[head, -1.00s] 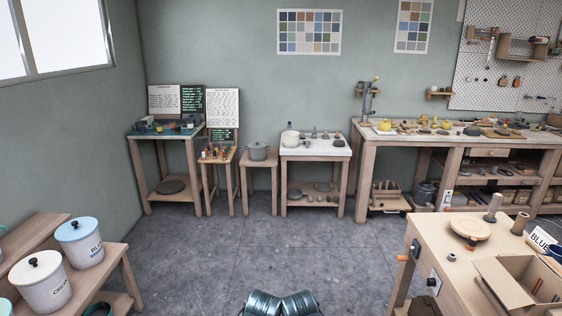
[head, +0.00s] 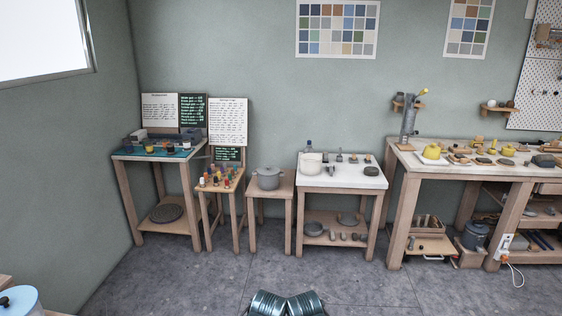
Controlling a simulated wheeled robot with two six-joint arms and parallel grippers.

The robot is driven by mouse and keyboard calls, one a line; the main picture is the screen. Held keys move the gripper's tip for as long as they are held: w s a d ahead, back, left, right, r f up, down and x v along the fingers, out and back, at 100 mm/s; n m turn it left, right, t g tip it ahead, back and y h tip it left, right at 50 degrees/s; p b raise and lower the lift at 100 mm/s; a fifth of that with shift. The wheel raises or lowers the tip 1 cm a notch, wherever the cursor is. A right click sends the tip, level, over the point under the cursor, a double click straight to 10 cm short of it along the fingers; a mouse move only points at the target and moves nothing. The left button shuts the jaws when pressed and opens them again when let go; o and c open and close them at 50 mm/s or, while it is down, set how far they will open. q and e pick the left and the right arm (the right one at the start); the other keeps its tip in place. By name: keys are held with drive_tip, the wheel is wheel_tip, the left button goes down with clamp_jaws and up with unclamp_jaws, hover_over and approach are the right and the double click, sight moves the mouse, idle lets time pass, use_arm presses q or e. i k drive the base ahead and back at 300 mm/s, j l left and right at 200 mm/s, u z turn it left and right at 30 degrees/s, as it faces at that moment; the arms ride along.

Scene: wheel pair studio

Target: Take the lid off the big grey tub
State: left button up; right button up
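I cannot tell from size alone which is the big one. Neither of my grippers shows; only two ribbed metal parts, which seem to be mine, show at the bottom centre. Both tubs are well out in front of me.
A white-topped table (head: 345,180) with pots stands right of the stand. A narrow stand (head: 215,188) with small bottles and a teal-topped table (head: 180,153) stand left. The grey floor (head: 200,285) ahead is clear.

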sight(268, 170)
drive_tip(key=i, duration=1.85)
drive_tip(key=i+u, duration=0.3)
drive_tip(key=i, duration=0.65)
drive_tip(key=i+l+u, duration=0.1)
drive_tip(key=i+u, duration=0.15)
drive_tip(key=i, duration=0.7)
drive_tip(key=i+z, duration=0.1)
drive_tip(key=i, duration=0.3)
drive_tip(key=i+j, duration=0.2)
drive_tip(key=i, duration=0.25)
drive_tip(key=l+z, duration=0.05)
